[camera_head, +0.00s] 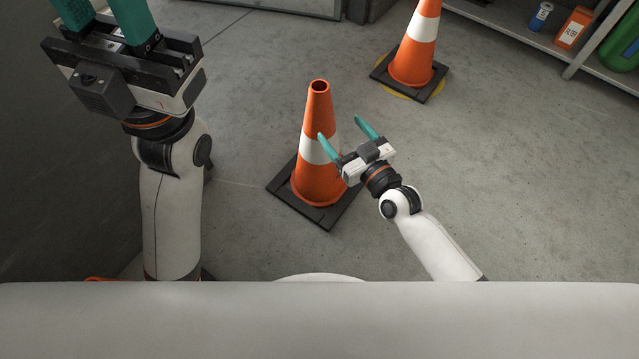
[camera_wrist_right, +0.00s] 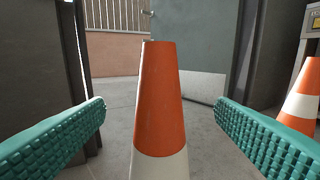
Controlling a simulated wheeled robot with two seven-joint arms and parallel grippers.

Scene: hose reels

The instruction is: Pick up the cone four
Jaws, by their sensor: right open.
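An orange traffic cone (camera_head: 318,180) with a white band and a black square base stands upright on the floor in the middle of the head view. I cannot read a number on it. My right gripper (camera_head: 348,130) is open beside its upper right side. In the right wrist view the cone (camera_wrist_right: 162,95) stands between the two teal fingers of the right gripper (camera_wrist_right: 160,130), with gaps on both sides. A second orange cone (camera_head: 413,65) stands farther back on the right and shows at the right wrist view's edge (camera_wrist_right: 302,98). My left gripper (camera_head: 108,12) is raised at the upper left, its fingertips cut off.
A dark wall (camera_head: 40,170) runs along the left. The concrete floor right of the near cone is clear.

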